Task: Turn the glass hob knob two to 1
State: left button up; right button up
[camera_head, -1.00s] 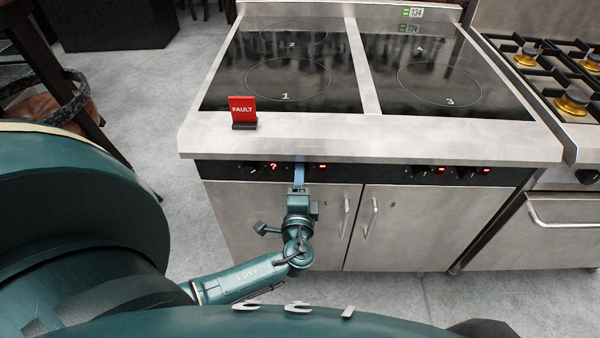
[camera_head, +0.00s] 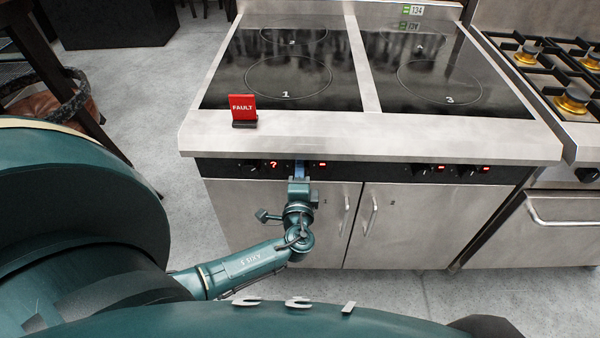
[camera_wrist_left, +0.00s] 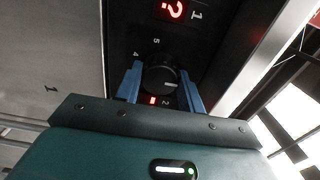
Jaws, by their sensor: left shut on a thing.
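The glass hob (camera_head: 330,140) is a steel unit with a dark glass top and a black knob strip along its front. My left gripper (camera_head: 299,170) is at this strip, between a red "?" display and a red dash display. In the left wrist view its blue fingers (camera_wrist_left: 162,88) are shut on a round black knob (camera_wrist_left: 159,75), one finger on each side. The knob's white mark points right in that view. Digits 4 and 5 show beside it, and a label 2 sits by the dash display (camera_wrist_left: 153,100). In the head view the gripper hides this knob.
A red FAULT sign (camera_head: 243,110) stands on the hob's front ledge, above the strip. Another knob (camera_head: 253,166) lies left of the gripper, and more knobs sit to the right. Cupboard doors with handles (camera_head: 370,215) are below. A gas range (camera_head: 565,95) adjoins on the right.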

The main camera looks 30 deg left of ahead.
pick_arm(q)
jog(key=shift+c, duration=0.7)
pick_arm(e)
jog(key=shift+r, duration=0.1)
pick_arm(q)
jog(key=shift+m+p, duration=0.65)
jog(key=shift+m, duration=4.25)
pick_arm(e)
jog(key=shift+d+r, duration=0.15)
pick_arm(q)
jog(key=o, duration=1)
jog(key=shift+c, duration=0.2)
pick_arm(e)
jog(key=shift+s, duration=0.1)
